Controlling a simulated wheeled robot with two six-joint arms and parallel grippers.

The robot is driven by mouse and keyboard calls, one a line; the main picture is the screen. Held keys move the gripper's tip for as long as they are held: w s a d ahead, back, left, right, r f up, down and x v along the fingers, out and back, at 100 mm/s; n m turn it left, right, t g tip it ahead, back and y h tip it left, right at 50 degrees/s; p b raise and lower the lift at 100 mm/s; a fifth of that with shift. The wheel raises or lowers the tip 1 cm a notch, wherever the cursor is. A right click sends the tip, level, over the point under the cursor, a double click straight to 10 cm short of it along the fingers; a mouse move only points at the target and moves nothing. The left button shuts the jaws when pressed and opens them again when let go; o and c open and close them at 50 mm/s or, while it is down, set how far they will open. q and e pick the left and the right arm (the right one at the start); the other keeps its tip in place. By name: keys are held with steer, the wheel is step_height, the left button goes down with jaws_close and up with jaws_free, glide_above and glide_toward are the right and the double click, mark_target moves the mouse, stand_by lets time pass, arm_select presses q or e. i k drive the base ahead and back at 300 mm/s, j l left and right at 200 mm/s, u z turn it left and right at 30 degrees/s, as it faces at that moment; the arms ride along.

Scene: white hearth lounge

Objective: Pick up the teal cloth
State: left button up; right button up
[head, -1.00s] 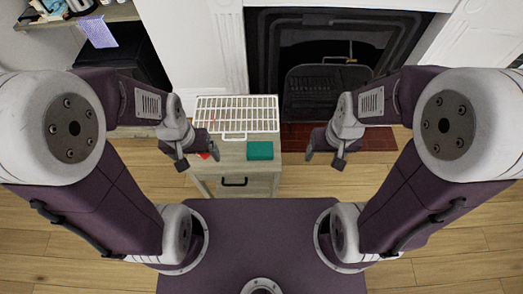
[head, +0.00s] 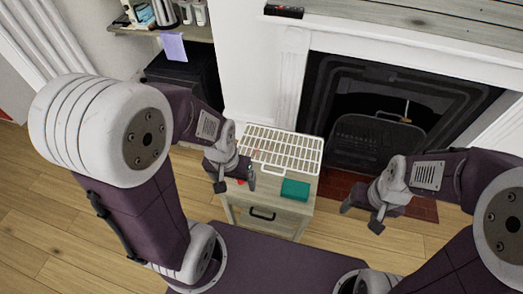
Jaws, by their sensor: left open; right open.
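The teal cloth (head: 295,190) is a small folded rectangle lying flat on the front right part of a small wooden cabinet's top (head: 262,199). My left gripper (head: 234,184) is open and empty, to the left of the cloth and over the cabinet's left side. My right gripper (head: 361,216) is open and empty, to the right of the cloth and beyond the cabinet's right edge. Neither gripper touches the cloth. A small red thing (head: 241,181) beside my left gripper is mostly hidden.
A white wire rack (head: 281,149) lies on the cabinet top behind the cloth. The fireplace (head: 375,135) stands behind to the right. A shelf (head: 190,32) with a hanging lilac cloth (head: 174,46) is at the back left. Wooden floor is free at the left.

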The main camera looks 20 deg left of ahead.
mark_target(295, 191)
steer(key=l+u, duration=0.3)
steer(key=u, duration=0.2)
steer(key=l+u, duration=0.7)
steer(key=u, duration=0.25)
steer(key=l+u, duration=0.3)
steer(key=u, duration=0.15)
steer(key=k+l+u, duration=0.15)
steer(key=u, duration=0.35)
steer(key=k+l+u, duration=0.2)
steer(key=u, duration=0.25)
